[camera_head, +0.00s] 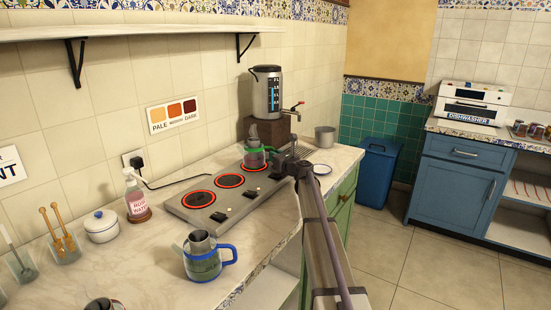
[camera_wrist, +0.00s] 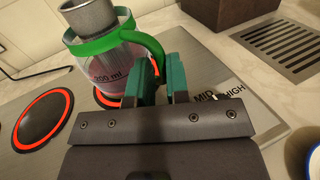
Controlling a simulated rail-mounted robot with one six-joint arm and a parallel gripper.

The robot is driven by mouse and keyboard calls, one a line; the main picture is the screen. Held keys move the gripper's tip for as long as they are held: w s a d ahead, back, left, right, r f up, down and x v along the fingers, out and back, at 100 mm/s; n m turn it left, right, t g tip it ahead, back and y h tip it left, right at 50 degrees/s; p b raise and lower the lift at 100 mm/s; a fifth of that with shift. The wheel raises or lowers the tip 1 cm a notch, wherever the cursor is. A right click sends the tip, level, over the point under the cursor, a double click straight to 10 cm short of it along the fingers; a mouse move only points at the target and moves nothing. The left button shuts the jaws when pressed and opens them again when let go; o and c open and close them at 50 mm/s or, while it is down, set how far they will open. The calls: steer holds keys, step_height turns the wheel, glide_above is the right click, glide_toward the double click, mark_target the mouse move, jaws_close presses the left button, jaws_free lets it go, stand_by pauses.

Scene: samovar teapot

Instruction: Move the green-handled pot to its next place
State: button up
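The green-handled pot (camera_head: 255,158) is a glass vessel with a green rim and a metal strainer insert. It is at the far burner of the hob, beside the samovar's block. In the wrist view the pot (camera_wrist: 98,77) is upright, with a "200 ml" mark and pinkish liquid low inside. My gripper (camera_wrist: 160,83) has teal fingers close together at the right side of its green handle, with a narrow gap where the handle runs down. It looks shut on the handle; the contact is partly hidden. In the head view my gripper (camera_head: 284,162) reaches in from the right.
The hob (camera_head: 215,205) has several red-ringed burners and front knobs. A blue-handled pot (camera_head: 203,262) stands in front. The samovar (camera_head: 267,92) stands on a block behind, beside a drain grate (camera_wrist: 284,45). A rose-water bottle (camera_head: 136,200) and white jar (camera_head: 101,227) are left.

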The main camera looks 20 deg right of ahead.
steer(key=o, duration=0.4)
steer(key=shift+r, duration=0.2)
steer(key=s, duration=0.4)
steer(key=s+d, duration=0.1)
steer(key=s, duration=0.3)
steer(key=s+d, duration=0.1)
steer(key=s, duration=0.2)
steer(key=shift+s+d, duration=0.15)
steer(key=shift+s, duration=0.25)
